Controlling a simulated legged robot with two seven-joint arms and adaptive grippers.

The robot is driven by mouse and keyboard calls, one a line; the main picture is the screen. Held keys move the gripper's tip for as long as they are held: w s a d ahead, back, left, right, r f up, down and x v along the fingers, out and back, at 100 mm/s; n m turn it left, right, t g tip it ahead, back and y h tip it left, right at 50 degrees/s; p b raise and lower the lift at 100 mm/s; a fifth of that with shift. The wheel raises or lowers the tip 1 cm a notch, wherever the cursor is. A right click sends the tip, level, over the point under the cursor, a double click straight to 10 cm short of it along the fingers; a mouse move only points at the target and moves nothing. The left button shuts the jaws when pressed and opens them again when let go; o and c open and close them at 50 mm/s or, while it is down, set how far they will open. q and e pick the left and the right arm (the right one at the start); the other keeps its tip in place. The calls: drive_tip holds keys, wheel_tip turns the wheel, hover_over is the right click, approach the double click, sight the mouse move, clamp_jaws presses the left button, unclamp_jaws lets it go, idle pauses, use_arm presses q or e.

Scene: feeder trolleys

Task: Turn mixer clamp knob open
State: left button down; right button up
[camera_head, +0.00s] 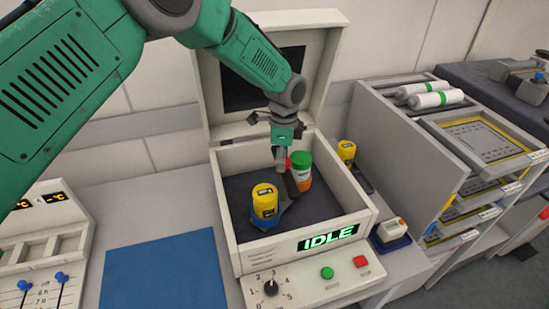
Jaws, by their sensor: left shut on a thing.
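The mixer (228,215) is a white box with its lid (322,75) raised and a dark inside. Its display reads IDLE. Inside stand a yellow and blue container (265,205) and a jar with a green cap (301,160). The red clamp knob (288,164) shows as a small patch between them. My left gripper (283,165) reaches down into the mixer from above and is shut on the knob, which its fingers mostly hide. My right gripper is not in view.
The mixer's front panel has a black dial (270,288), a green button (327,273) and a red button (361,261). A blue mat (165,272) lies at left. A yellow container (346,150) and a small device (391,231) stand at right, before a shelf trolley (395,135).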

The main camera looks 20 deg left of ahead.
sight(290, 160)
use_arm(q)
drive_tip(key=n, duration=0.2)
drive_tip(key=d+n, duration=0.1)
drive_tip(key=n, duration=0.1)
drive_tip(key=shift+w+r, duration=0.1)
drive_tip(key=shift+r, duration=0.05)
drive_tip(key=shift+w+r+n, duration=0.1)
drive_tip(key=shift+r+n, duration=0.05)
drive_tip(key=shift+n, duration=1.55)
drive_tip(key=shift+w, duration=0.1)
drive_tip(key=c, duration=1.1)
unclamp_jaws()
drive_tip(key=shift+w+d, duration=0.15)
drive_tip(key=shift+d, duration=0.1)
wheel_tip(290, 160, up, 12)
drive_tip(key=shift+d+f, duration=0.2)
drive_tip(key=shift+d, duration=0.1)
